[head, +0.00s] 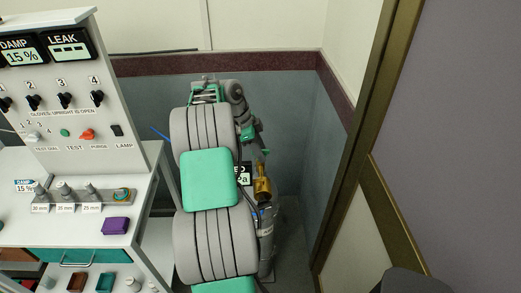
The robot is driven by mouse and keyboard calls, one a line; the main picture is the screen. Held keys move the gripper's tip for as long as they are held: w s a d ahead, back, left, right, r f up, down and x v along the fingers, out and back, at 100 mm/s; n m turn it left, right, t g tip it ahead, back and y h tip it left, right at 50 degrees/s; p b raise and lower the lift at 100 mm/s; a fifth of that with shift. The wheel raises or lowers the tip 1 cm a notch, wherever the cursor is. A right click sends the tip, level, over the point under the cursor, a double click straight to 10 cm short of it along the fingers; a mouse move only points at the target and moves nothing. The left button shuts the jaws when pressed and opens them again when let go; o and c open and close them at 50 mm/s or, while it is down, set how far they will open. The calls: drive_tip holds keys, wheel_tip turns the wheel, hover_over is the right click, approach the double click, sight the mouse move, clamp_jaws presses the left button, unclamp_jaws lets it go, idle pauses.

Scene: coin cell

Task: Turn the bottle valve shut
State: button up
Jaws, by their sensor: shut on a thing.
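The grey gas bottle (265,245) stands upright in the corner behind my arm, partly hidden by it. A brass fitting (262,188) shows at its upper part. My gripper (262,152) points down just above the brass fitting, at the top of the bottle. It is shut on the bottle valve, which is mostly hidden by the gripper and arm. The fingertips are small and hard to make out. How far the valve is turned cannot be seen.
A dark display (244,174) beside the bottle is mostly covered by my arm. A white bench with a control panel (70,115) stands at left, with a purple block (115,226) on its top. A brown-framed partition (358,130) closes the right side. Walls stand close behind.

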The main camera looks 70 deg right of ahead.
drive_tip(key=shift+c, duration=1.2)
drive_tip(key=shift+f+n+b, duration=0.2)
drive_tip(key=shift+n+b, duration=0.2)
drive_tip(key=shift+b, duration=0.3)
drive_tip(key=shift+r, duration=0.15)
drive_tip(key=o, duration=1.4)
drive_tip(key=p+v, duration=0.1)
drive_tip(key=v, duration=0.7)
drive_tip(key=shift+s, duration=0.1)
drive_tip(key=shift+a, duration=0.1)
